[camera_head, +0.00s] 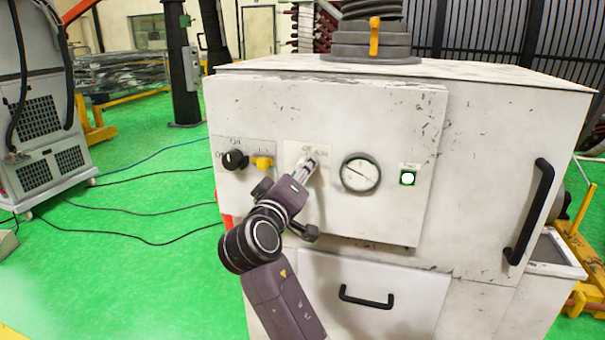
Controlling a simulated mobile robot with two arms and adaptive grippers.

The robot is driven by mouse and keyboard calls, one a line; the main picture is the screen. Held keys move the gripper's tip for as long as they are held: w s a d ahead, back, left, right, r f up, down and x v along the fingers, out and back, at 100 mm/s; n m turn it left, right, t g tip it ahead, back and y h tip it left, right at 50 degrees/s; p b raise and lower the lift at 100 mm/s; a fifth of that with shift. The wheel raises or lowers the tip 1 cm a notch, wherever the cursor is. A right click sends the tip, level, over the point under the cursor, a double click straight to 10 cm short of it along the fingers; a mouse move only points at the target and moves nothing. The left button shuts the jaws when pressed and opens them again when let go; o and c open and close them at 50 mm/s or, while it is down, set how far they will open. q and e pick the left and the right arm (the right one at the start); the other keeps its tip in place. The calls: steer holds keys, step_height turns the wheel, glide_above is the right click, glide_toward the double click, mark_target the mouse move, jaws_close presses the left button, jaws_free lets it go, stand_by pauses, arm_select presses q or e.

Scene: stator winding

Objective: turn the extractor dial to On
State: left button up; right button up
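A white machine cabinet (400,125) has a front control panel. A black knob (234,159) with small lettering around it is at the panel's left, a yellow knob (262,162) beside it. A pale label plate (293,150) with small lettering lies right of these. My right gripper (311,165), on an arm rising from the bottom, points at this plate. Its fingertips cover the plate's middle, so any dial there is hidden, as are contact and finger opening. I cannot read which control is the extractor dial or its setting. My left gripper is not in view.
A black door handle (529,212) and a drawer handle (366,297) stick out. Cables (140,210) lie on the green floor at left.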

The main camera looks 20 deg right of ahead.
mark_target(306, 123)
steer(key=shift+f, duration=0.15)
steer(key=o, duration=1.1)
steer(key=shift+a, duration=0.1)
steer(key=shift+o, duration=0.2)
step_height(306, 123, up, 10)
steer(key=shift+s+r, duration=0.1)
steer(key=shift+s, duration=0.05)
steer(key=shift+w, duration=0.2)
steer(key=shift+s, duration=0.1)
